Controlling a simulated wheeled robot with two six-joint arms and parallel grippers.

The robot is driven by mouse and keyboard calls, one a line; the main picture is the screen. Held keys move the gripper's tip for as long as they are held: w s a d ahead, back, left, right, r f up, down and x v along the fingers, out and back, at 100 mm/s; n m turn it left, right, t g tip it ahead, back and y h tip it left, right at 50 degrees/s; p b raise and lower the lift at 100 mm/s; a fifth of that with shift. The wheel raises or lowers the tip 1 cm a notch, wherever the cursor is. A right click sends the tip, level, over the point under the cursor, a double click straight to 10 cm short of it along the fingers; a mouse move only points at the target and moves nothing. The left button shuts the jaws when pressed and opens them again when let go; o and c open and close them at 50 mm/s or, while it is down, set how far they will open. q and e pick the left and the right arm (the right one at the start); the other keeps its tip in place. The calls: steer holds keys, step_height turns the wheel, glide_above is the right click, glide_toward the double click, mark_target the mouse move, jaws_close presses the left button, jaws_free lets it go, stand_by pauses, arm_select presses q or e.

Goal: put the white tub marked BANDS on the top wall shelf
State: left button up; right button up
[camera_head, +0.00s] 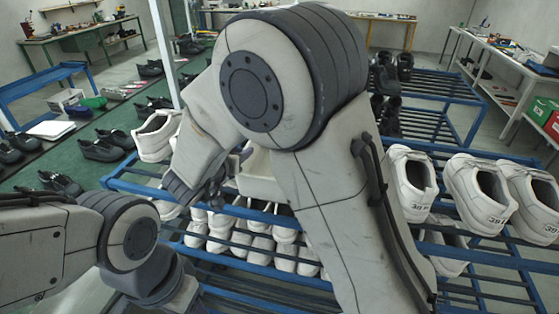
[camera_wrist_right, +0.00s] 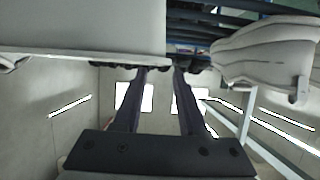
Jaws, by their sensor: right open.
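A white tub-like container (camera_head: 262,178) is on the blue rack, partly hidden behind my right arm. No marking on it can be read. A large pale flat-sided thing (camera_wrist_right: 80,30), probably the same tub, fills the upper left of the right wrist view, close to the fingers. My right gripper (camera_head: 208,190) is just left of the container in the head view. In the wrist view its two dark fingers (camera_wrist_right: 160,72) are apart, with nothing held between them. My left arm enters at lower left, its gripper not seen. No wall shelf shows.
White shoes (camera_head: 478,188) stand on the rack (camera_head: 470,150) at right. A white shoe (camera_wrist_right: 265,55) shows near the fingers in the wrist view. Black shoes (camera_head: 98,150) are on the green surface at left.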

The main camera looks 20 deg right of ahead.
steer(key=shift+w+d+p, duration=0.45)
steer(key=shift+w, duration=0.05)
steer(key=p+x, duration=0.1)
steer(key=x, duration=0.2)
steer(key=shift+w+d+f+p, duration=0.15)
steer(key=shift+w+p, duration=0.1)
steer(key=shift+p, duration=0.15)
steer(key=shift+w+d+f, duration=0.1)
steer(key=shift+w+f, duration=0.1)
steer(key=shift+w, duration=0.05)
jaws_close()
stand_by(0.6)
